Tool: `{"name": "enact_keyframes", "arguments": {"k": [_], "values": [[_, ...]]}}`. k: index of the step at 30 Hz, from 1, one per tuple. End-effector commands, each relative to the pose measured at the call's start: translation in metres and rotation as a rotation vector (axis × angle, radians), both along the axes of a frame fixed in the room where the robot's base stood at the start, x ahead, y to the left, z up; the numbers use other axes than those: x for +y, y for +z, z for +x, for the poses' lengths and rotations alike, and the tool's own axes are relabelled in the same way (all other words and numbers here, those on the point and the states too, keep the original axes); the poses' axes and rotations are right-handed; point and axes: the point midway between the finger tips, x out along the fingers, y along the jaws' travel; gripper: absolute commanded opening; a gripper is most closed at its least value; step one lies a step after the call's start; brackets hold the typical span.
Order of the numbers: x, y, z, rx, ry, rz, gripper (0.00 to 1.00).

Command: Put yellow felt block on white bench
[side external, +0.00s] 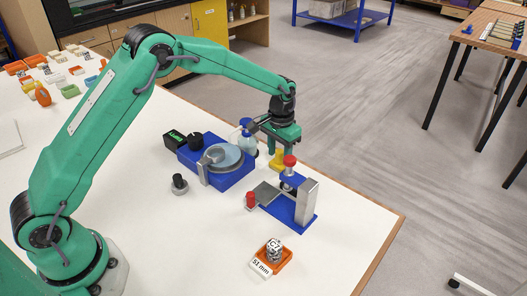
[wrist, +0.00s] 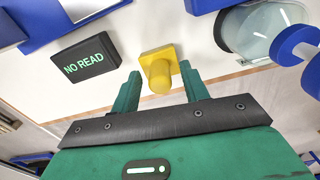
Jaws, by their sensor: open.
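The yellow felt block (wrist: 158,68) has a flat square base and a rounded knob. In the wrist view it appears to rest on the white bench (wrist: 130,25), near the bench's wooden edge. In the side view the yellow block (side external: 277,160) is low at the bench's far edge, partly hidden by my gripper and equipment. The white bench (side external: 130,220) fills the left and middle there. My green gripper (wrist: 160,71) is open, its two fingers apart with the block's knob seen between them. The fingers look clear of the block. My gripper also shows in the side view (side external: 281,148).
A blue machine with a round grey disc (side external: 228,155) stands left of my gripper. A blue stand with a metal post (side external: 303,205) is close in front. A "NO READ" display (wrist: 85,62) and a clear bottle (wrist: 262,32) flank the block.

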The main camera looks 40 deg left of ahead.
Motion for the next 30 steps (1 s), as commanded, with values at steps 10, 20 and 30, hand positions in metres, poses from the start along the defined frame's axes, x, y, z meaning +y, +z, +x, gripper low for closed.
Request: {"name": "enact_keyframes", "arguments": {"k": [10, 20, 30], "values": [[0.000, 0.042, 0.001, -0.004, 0.000, 0.000, 0.45], [0.000, 0.094, 0.000, -0.003, 0.000, 0.000, 0.45], [0.000, 0.117, 0.000, -0.001, 0.000, 0.000, 0.45]]}}
